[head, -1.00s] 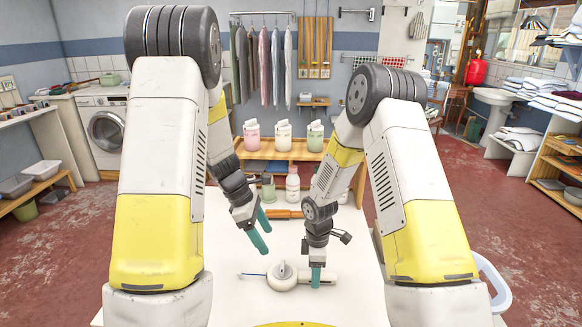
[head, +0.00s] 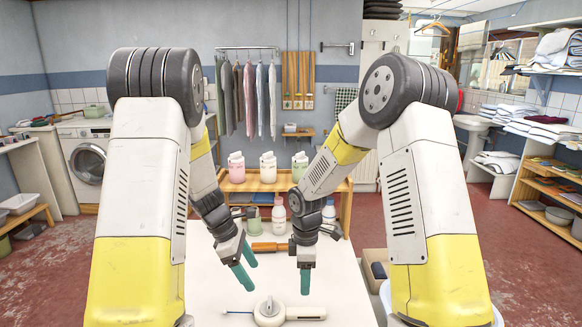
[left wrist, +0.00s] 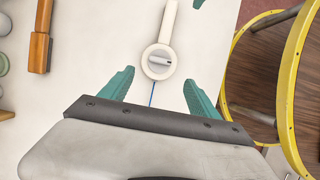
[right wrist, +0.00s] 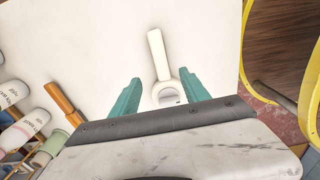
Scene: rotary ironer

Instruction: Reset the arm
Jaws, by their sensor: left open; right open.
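A white device with a round body, a knob on top and a straight handle lies on the white table (head: 215,285). Its round body (head: 268,312) is at the near edge of the head view, with the handle pointing right and a thin blue rod or cord on the left. My left gripper (head: 246,274) is open and empty, above and behind the round body. In the left wrist view the device (left wrist: 158,62) lies beyond the open fingers. My right gripper (head: 305,282) is open and empty above the handle. The right wrist view shows the handle (right wrist: 158,55) beyond its fingers.
An orange-brown wooden-looking bar (head: 268,246) lies at the table's back. Several bottles (head: 279,214) stand behind it, before a wooden shelf (head: 240,186) with more containers. A yellow-rimmed round thing (left wrist: 232,75) is beside the table. The tabletop around the device is clear.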

